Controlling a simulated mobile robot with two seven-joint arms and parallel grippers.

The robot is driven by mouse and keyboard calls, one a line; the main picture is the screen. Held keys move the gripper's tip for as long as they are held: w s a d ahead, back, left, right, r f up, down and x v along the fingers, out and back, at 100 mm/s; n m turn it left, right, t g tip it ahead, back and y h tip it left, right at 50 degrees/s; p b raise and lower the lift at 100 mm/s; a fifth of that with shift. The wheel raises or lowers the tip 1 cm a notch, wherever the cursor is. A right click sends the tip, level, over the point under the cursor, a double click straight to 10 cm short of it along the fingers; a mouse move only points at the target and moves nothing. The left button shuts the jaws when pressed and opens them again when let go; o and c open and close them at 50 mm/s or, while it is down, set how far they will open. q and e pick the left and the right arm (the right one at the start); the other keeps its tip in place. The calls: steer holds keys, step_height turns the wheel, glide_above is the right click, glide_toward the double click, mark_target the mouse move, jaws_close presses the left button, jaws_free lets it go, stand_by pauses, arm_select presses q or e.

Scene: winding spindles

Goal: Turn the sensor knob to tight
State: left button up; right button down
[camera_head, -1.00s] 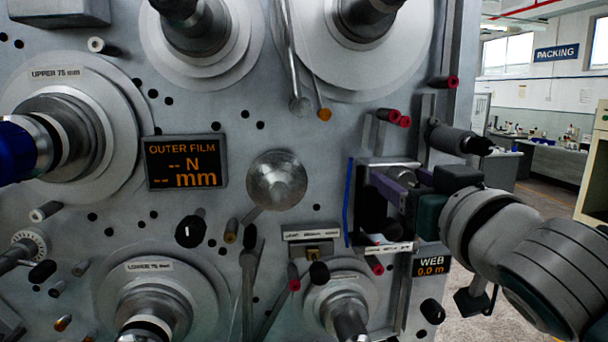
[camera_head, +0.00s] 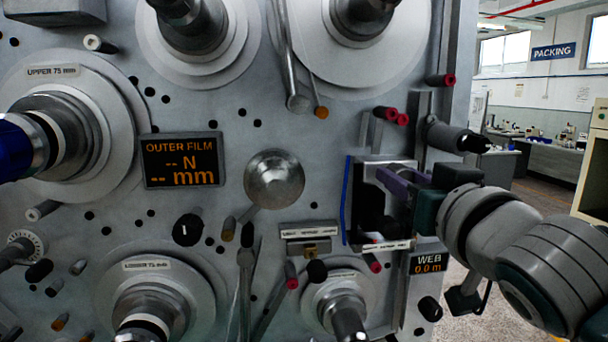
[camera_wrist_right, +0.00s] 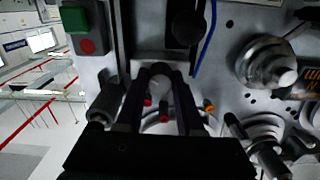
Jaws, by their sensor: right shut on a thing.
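The sensor unit is a dark recessed housing (camera_head: 368,222) with a pale label strip below it, at the right of the machine face beside a blue strip. My right gripper (camera_head: 388,184) reaches into the housing from the right, its purple fingers shut on the sensor knob. The hand mostly hides the knob in the head view. In the right wrist view, a pale rounded part, seemingly the knob (camera_wrist_right: 160,72), shows between the dark fingers of the gripper (camera_wrist_right: 161,84). The knob's setting cannot be read. My left gripper is not in view.
A WEB display (camera_head: 430,263) sits just below my right wrist. Red-ended rollers (camera_head: 391,116) and a dark-tipped roller (camera_head: 458,138) stick out above it. Open room lies right of the machine.

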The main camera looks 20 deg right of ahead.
steer(key=c, duration=0.5)
jaws_free()
steer(key=shift+s, duration=0.1)
steer(key=b+v, duration=0.3)
steer(key=v, duration=0.6)
steer(key=shift+s, duration=0.4)
steer(key=shift+f, duration=0.1)
